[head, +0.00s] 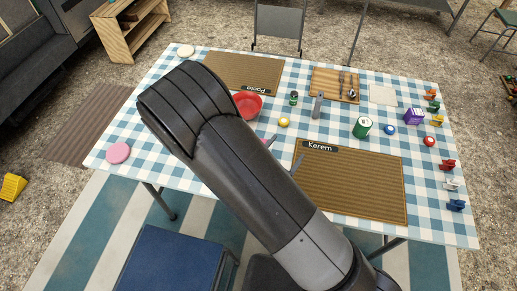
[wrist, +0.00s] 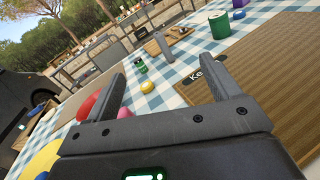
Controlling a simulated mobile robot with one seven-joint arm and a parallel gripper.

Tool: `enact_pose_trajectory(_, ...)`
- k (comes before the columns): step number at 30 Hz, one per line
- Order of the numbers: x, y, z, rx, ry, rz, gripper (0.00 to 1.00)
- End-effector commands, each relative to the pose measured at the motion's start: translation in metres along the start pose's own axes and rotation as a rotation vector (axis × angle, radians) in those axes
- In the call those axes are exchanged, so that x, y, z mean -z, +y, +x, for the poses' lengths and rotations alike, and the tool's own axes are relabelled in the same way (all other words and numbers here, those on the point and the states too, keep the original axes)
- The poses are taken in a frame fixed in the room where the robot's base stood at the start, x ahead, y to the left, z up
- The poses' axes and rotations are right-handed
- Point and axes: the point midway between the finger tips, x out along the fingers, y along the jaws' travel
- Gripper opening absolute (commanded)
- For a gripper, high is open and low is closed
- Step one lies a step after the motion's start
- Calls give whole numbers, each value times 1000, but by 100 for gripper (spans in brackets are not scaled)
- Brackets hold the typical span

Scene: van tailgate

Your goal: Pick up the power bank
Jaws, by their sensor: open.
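My gripper (head: 284,152) is open and empty above the table, nearer than the block, by the left edge of the Kerem mat. In the wrist view its two fingers (wrist: 167,85) are spread wide.
A red bowl (head: 248,104) is partly behind my arm. A green can (head: 362,127) stands to the right. The Kerem mat (head: 350,185) is bare.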

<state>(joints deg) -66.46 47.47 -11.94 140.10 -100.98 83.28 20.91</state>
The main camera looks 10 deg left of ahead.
Motion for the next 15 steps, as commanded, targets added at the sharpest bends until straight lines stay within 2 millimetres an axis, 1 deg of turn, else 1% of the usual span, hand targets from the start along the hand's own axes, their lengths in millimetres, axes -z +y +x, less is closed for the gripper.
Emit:
enact_pose_trajectory(1,16,9,-11,-83,8,-45,82)
enact_pose_trajectory(3,35,20,-24,-185,18,-90,82)
enact_pose_trajectory(6,57,32,-41,-309,35,-144,82)
enact_pose_trajectory(9,74,38,-55,-400,49,-181,82)
enact_pose_trajectory(12,85,42,-64,-457,59,-204,82)
enact_pose_trajectory(15,90,45,-64,-479,62,-211,82)
